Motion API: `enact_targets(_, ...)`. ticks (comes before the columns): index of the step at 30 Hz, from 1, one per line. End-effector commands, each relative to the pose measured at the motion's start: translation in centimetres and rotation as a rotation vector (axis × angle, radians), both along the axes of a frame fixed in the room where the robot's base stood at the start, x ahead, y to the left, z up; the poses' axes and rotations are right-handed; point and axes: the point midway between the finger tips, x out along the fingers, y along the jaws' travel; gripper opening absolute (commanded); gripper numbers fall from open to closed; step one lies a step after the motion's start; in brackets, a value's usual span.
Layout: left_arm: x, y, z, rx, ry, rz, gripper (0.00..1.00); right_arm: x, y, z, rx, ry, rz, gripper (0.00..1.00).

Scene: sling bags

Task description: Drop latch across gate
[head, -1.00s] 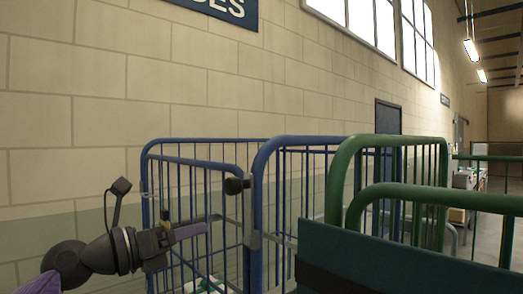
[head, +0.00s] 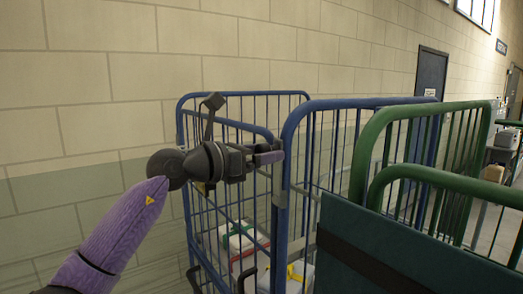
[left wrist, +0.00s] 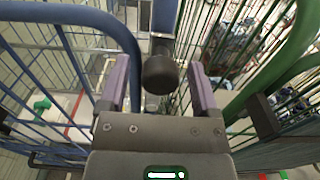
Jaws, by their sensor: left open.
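The latch's black round knob (left wrist: 160,75) shows between my left gripper's two fingers in the left wrist view, with a grey bracket behind it. My left gripper (head: 272,155) is open, at the corner post of the blue cage in the head view, and hides the knob there. Its purple fingers (left wrist: 160,88) stand on either side of the knob; I cannot tell if they touch it. The blue barred gate (head: 232,204) is left of the blue post, with a grey fitting (head: 281,199) on that post. My right gripper is not in view.
A green barred cage (head: 425,112) with a dark teal panel (head: 400,245) stands close on the right. Parcels (head: 243,243) lie inside the blue cage. A block wall (head: 90,130) runs behind, with a dark door (head: 428,75).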

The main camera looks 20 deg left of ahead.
Motion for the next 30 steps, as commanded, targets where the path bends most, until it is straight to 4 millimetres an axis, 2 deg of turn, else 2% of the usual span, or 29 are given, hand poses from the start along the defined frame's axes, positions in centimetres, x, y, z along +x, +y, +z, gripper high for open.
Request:
enact_targets(1, 0.0, 0.01, -0.02, 0.0, 0.0, 0.0, 0.74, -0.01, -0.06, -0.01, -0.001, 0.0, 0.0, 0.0)
enact_targets(9, -0.02, 0.03, -0.02, -0.001, 0.001, 0.0, 0.16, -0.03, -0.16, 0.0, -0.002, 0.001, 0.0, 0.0)
enact_targets(12, -0.01, 0.03, -0.02, -0.001, 0.001, 0.0, 0.0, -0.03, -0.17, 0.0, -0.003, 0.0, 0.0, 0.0)
enact_targets(30, -0.02, 0.03, -0.03, -0.001, 0.002, 0.0, 0.0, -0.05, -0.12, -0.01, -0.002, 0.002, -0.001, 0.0)
